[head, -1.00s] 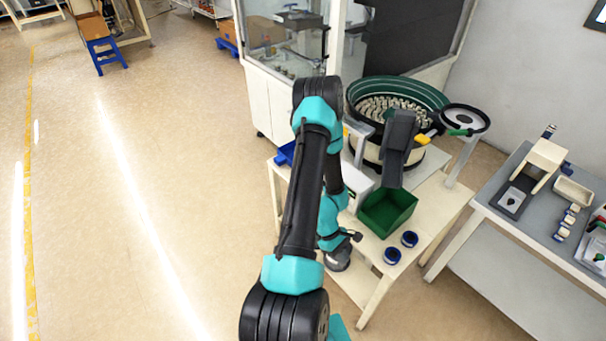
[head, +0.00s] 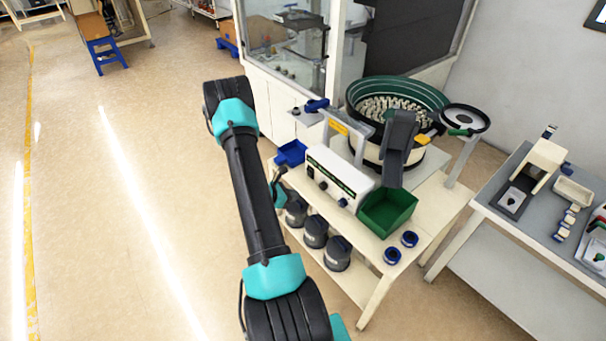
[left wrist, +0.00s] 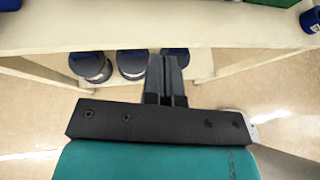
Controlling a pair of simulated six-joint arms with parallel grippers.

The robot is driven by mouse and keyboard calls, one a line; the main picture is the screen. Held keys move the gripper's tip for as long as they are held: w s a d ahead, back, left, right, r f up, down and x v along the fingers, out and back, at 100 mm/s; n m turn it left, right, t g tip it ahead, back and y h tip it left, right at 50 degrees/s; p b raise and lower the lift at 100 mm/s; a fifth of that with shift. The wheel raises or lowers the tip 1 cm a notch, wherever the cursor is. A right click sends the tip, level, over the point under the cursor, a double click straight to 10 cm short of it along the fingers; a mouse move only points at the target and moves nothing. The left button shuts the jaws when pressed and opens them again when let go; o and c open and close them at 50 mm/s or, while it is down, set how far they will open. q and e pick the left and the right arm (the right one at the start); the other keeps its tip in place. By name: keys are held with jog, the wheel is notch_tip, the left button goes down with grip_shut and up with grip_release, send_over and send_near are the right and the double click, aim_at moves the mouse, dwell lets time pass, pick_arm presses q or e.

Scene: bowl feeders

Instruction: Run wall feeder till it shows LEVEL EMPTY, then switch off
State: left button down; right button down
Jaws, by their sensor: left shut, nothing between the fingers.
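The bowl feeder (head: 400,106) stands on the cream table, with many small pale parts in its green-lined bowl. A white control box (head: 338,180) with a green strip and dark knobs (head: 343,202) sits at the table's front left. Its lettering is too small to read, and I cannot tell which switch state it shows. My left gripper (left wrist: 166,64) is shut and empty in the left wrist view, in front of the table's edge. In the head view it is mostly hidden by my arm, left of the control box. My right gripper is not in view.
A green bin (head: 388,212) stands under the chute, a blue bin (head: 291,153) behind the box. Several dark-lidded jars (head: 315,231) stand on the lower shelf. Two blue rings (head: 409,239) lie at the table's front. A grey side table (head: 540,215) is at right.

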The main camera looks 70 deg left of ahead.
pick_arm(q)
jog(key=s+a+r+n+y, duration=0.2)
jog(key=s+a+y, duration=0.1)
jog(key=s+a, duration=0.1)
jog(key=shift+s+a+r, duration=0.25)
jog(key=shift+s+a, duration=0.05)
jog(key=shift+a, duration=0.55)
jog(key=shift+t, duration=0.3)
send_near(309, 172)
notch_tip(309, 172, down, 4)
jog(key=w, duration=0.2)
jog(key=shift+w+a+r, duration=0.25)
jog(key=shift+w+a, duration=0.05)
jog(key=shift+w, duration=0.25)
jog(key=shift+w+a+r, duration=0.25)
jog(key=shift+w+a, duration=0.05)
jog(key=shift+w, duration=0.25)
jog(key=shift+w+a+r, duration=0.25)
jog(key=shift+w+r, duration=0.05)
jog(key=shift+w, duration=0.4)
